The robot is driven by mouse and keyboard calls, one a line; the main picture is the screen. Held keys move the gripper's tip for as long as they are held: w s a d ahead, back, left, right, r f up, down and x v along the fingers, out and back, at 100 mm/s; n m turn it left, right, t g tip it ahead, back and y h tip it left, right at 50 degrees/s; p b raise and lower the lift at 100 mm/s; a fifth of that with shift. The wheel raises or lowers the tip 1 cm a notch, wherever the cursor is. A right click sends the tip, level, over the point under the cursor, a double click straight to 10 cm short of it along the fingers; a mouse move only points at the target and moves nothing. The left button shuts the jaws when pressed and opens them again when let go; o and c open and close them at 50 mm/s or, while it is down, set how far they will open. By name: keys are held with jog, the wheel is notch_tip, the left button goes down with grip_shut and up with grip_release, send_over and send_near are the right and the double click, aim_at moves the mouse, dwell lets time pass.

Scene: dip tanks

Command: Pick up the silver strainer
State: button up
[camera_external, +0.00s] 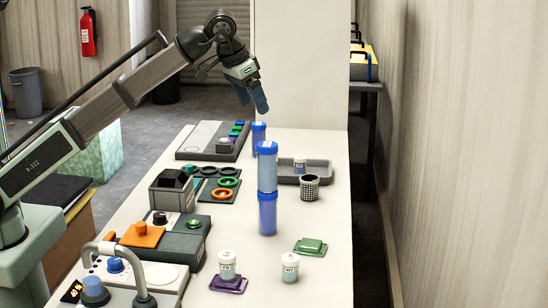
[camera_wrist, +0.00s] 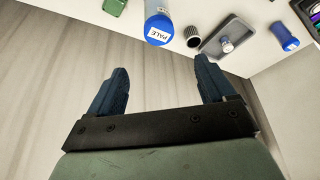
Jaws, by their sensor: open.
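The silver strainer (camera_external: 309,187), a small perforated metal cup, stands upright on the white table in front of a grey tray. It also shows near the top of the wrist view (camera_wrist: 193,37). My gripper (camera_external: 252,98) is high above the far part of the table, left of the strainer in the external view, and clearly apart from it. In the wrist view its two dark blue fingers (camera_wrist: 162,70) are spread wide with nothing between them. I cannot see inside the strainer.
The grey tray (camera_external: 322,166) holds a white jar (camera_external: 299,163). Tall blue-capped containers (camera_external: 267,172) stand left of the strainer. A green block (camera_external: 310,246) and white-lidded jars (camera_external: 290,267) are nearer. Control panels line the left side. The table right of the strainer is clear.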

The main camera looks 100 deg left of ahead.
jog(key=w+a+m+g+h, duration=0.1)
jog(key=w+a+m+g, duration=0.1)
jog(key=w+a+m, duration=0.85)
jog(key=m+g+h, duration=0.1)
jog(key=m+h, duration=0.1)
jog(key=m, duration=0.5)
send_over(309, 185)
jog(key=a, duration=0.2)
notch_tip(309, 185, down, 20)
notch_tip(309, 185, down, 8)
jog(key=shift+s+a, duration=0.1)
jog(key=shift+a+f, duration=0.15)
jog(key=shift+f, duration=2.75)
jog(key=shift+c, duration=0.3)
jog(key=c, duration=1)
